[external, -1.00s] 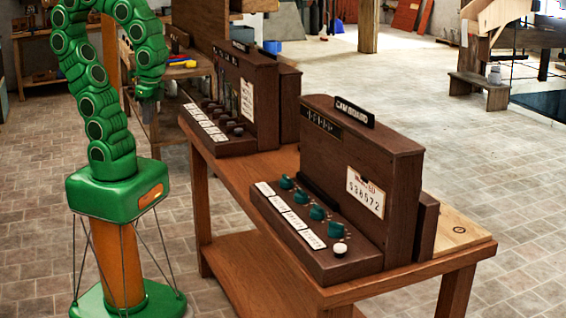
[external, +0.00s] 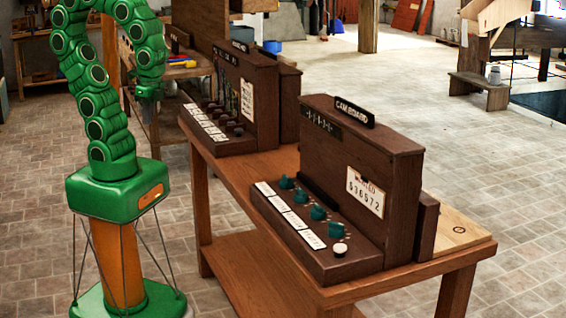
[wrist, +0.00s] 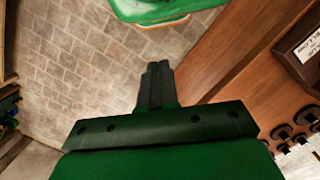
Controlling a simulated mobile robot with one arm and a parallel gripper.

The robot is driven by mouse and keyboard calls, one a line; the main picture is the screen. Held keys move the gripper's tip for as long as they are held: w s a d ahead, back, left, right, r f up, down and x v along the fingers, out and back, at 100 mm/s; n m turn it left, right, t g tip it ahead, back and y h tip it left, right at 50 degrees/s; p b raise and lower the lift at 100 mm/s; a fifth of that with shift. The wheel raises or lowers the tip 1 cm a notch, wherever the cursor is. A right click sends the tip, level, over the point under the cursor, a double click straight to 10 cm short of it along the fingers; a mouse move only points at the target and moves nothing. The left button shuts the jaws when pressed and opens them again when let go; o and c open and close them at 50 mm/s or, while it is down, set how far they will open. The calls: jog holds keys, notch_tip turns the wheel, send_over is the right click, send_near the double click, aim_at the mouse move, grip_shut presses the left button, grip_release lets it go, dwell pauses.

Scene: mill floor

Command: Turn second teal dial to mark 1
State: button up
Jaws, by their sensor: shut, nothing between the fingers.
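Several teal dials stand in a row on the sloped front of the nearer dark wooden cam board (external: 345,143). The second from the far end is a teal dial (external: 301,196), with another teal dial (external: 286,182) behind it and a third (external: 317,212) in front. The dials' pointers and marks are too small to read. My gripper (wrist: 157,75) is shut and empty in the wrist view, pointing over the floor. In the external view my arm's end hangs left of the farther board, well away from the teal dials. No teal dial shows in the wrist view.
Both boards stand on a wooden bench (external: 230,185). The farther board (external: 255,105) has dark knobs, which also show in the wrist view (wrist: 281,131). White label cards (external: 290,216) line the nearer board, with a white button (external: 340,250) at its near end. Tiled floor (external: 480,170) is open at right.

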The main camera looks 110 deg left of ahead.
jog(key=o, duration=0.5)
jog(key=shift+w+r, duration=0.1)
jog(key=shift+w, duration=0.25)
jog(key=shift+c, duration=0.2)
jog(key=o, duration=0.8)
jog(key=w+r, duration=0.1)
jog(key=w, duration=0.6)
jog(key=shift+w+r+n, duration=0.2)
jog(key=shift+r+n, duration=0.1)
jog(key=shift+n, duration=0.1)
jog(key=n+t, duration=0.2)
jog(key=n, duration=0.2)
send_over(301, 190)
jog(key=f, duration=0.9)
jog(key=shift+s, duration=0.25)
jog(key=shift+w+d+f, duration=0.1)
jog(key=shift+w+f, duration=0.25)
jog(key=shift+f, duration=3.85)
jog(key=shift+c, duration=0.5)
jog(key=c, duration=1)
